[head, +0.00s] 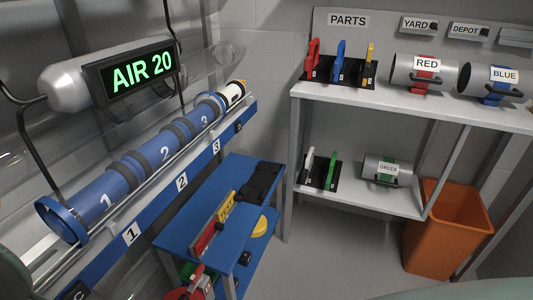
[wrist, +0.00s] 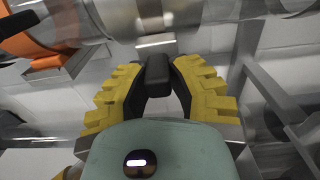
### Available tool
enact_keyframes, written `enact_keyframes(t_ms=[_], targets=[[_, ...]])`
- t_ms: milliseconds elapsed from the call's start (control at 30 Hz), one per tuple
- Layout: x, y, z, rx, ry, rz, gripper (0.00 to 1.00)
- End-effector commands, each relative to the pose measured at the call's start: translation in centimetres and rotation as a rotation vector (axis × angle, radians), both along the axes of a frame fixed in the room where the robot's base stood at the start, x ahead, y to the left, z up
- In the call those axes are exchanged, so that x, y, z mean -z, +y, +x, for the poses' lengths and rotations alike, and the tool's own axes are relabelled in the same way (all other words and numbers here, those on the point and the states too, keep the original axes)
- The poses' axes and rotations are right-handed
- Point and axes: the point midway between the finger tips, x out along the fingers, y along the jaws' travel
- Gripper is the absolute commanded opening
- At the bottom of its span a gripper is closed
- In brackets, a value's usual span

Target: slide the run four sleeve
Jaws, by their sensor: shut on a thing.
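In the wrist view my gripper (wrist: 156,88) has its two yellow padded fingers closed around a black handle (wrist: 157,68). The handle sits just below a small pale metal piece (wrist: 155,41), under a clear or silvery tube (wrist: 100,32) that crosses the top of the view. No number shows there, so I cannot tell from the picture which run this is. My gripper is outside the head view. A blue tube (head: 123,177) marked 1, 2 and 3 lies along a rail there; no part marked 4 is visible.
An orange collar (wrist: 47,60) is on the left in the wrist view. In the head view, an AIR 20 display (head: 137,71) hangs above the blue tube. A blue bench (head: 205,205), parts shelves (head: 400,92) and an orange bin (head: 446,232) stand to the right, with open floor between.

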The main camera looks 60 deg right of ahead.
Motion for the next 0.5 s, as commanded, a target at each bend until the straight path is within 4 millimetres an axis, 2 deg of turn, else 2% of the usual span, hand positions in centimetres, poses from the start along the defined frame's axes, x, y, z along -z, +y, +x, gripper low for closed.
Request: enact_keyframes(t_ms=[33,100,500], targets=[[0.0,-0.07,0.03,0.003,0.0,0.0,0.07],[-0.01,-0.06,0.01,0.002,0.0,0.0,0.0],[0.27,0.32,-0.08,0.001,0.001,0.002,0.0]])
